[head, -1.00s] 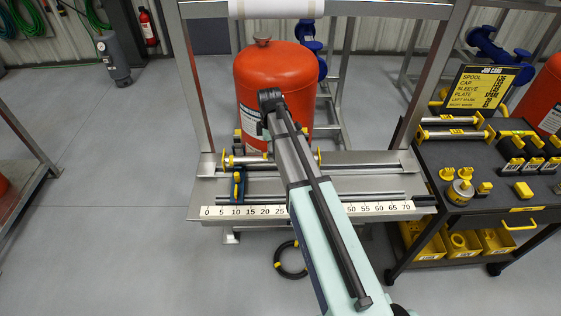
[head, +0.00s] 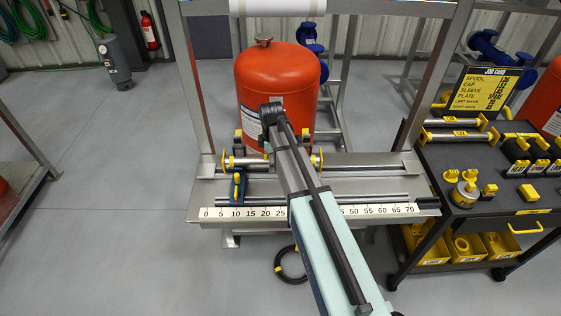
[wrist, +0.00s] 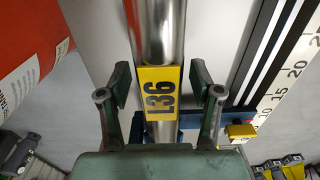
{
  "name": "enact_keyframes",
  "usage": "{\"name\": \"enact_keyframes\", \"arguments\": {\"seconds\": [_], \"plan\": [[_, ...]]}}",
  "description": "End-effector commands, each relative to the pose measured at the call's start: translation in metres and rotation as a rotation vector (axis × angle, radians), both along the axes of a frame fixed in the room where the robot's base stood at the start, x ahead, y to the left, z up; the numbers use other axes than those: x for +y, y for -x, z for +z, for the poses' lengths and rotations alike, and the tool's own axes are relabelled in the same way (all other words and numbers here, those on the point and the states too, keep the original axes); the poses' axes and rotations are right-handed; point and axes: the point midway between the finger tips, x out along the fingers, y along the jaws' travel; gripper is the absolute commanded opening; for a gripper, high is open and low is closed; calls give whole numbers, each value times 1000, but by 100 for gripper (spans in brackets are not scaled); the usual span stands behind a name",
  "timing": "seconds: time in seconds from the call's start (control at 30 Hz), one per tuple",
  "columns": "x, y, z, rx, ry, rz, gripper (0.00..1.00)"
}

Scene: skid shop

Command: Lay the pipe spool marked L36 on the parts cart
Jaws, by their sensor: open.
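The pipe spool marked L36 (wrist: 160,35) is a shiny tube with a yellow label band. In the head view the spool (head: 245,162) lies level on the steel bench, with yellow end collars; my arm covers its middle. In the wrist view my gripper (wrist: 160,88) is open, one finger on each side of the label, with gaps between fingers and tube. The head view hides the fingers behind my arm. The parts cart (head: 455,158) stands right of the bench, with a dark top.
The cart top carries two similar spools (head: 455,137), a round cap (head: 465,190), black sleeves and a job card sign (head: 485,90). An orange tank (head: 277,85) stands just behind the bench. A blue-and-yellow clamp (head: 238,187) and a ruler (head: 385,209) are at the bench front.

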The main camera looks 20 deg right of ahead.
Motion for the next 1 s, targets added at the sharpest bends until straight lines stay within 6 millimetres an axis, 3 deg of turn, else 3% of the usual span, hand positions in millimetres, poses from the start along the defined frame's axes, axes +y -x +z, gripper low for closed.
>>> {"name": "enact_keyframes", "arguments": {"seconds": [0.03, 0.2, 0.47, 1.0], "plan": [[0, 0, 0, 0, 0, 0, 61], [0, 0, 0, 0, 0, 0, 1], [0, 0, 2, 0, 0, 0, 0], [0, 0, 28, -1, 0, 0, 0]]}}
